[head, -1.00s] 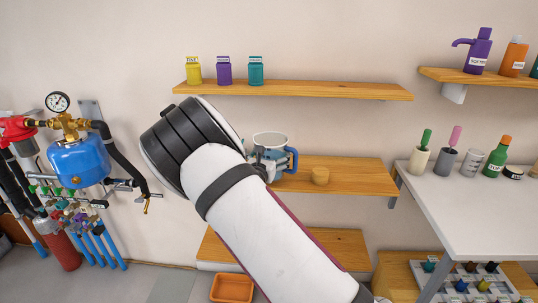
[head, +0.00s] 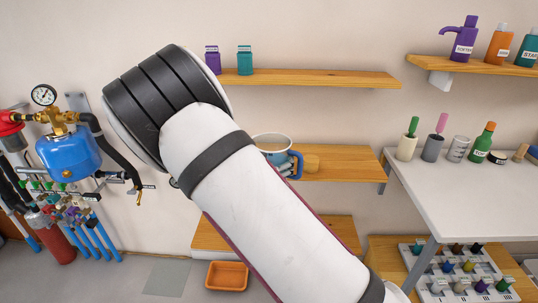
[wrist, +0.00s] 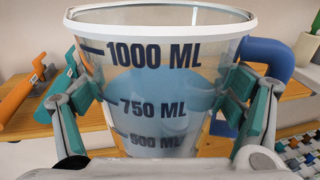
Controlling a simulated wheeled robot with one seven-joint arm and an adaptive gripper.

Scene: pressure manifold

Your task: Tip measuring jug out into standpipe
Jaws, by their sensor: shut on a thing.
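The measuring jug (wrist: 165,25) is a clear tapered cup with a white rim, dark markings up to 1000 ML and a blue handle. Blue shows inside it around the 750 ML mark, apparently liquid. My gripper (wrist: 162,88) is shut on it, with green finger pads against both sides. The jug looks about upright. In the head view the jug (head: 272,139) shows behind my arm, in front of the middle shelf; my gripper is mostly hidden there. I cannot tell which part, if any, is the standpipe.
A manifold with a blue tank (head: 68,154), a gauge (head: 43,95) and hoses is on the wall at left. An orange tray (head: 227,275) sits low. A white table (head: 450,195) with bottles stands at right.

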